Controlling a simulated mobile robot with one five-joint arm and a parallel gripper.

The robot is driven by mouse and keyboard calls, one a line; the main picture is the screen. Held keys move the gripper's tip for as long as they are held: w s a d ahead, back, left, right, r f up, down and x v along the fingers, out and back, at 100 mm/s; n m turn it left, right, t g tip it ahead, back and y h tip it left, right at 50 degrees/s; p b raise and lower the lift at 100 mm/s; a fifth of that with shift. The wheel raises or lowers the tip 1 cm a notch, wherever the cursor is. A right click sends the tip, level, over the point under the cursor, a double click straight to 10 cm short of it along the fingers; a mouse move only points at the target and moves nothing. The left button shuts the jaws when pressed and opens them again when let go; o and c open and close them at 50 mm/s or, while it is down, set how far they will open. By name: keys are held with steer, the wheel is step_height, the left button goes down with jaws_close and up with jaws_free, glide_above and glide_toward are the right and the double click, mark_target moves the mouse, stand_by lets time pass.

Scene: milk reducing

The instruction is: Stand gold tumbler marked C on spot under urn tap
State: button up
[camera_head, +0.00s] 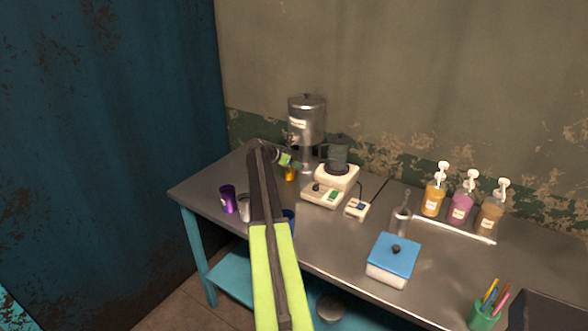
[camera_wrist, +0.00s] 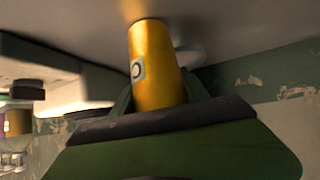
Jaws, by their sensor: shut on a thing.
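The gold tumbler (camera_head: 290,174) is by the front left of the urn (camera_head: 306,120), low at the table top and partly hidden by my gripper (camera_head: 287,160). In the wrist view the gold tumbler (camera_wrist: 155,62) shows a pale label with a dark C-like letter, and my gripper (camera_wrist: 158,100) is shut on it. Its far end meets or nearly meets the grey table surface; I cannot tell if it touches. The urn is a steel cylinder on a stand, its tap (camera_head: 288,137) at its left front, above the tumbler. The spot itself is hidden.
A purple tumbler (camera_head: 228,198), a silver one (camera_head: 244,207) and a partly hidden blue one (camera_head: 289,217) stand near the front left edge. A blue-lidded box (camera_head: 393,262) is farther right.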

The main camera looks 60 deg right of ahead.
steer(key=shift+f, duration=0.2)
steer(key=o, duration=1.5)
steer(key=shift+r, duration=0.15)
steer(key=shift+r+p, duration=0.2)
steer(key=shift+p, duration=0.1)
steer(key=p+v, duration=0.7)
steer(key=v, duration=0.5)
steer(key=shift+f, duration=0.1)
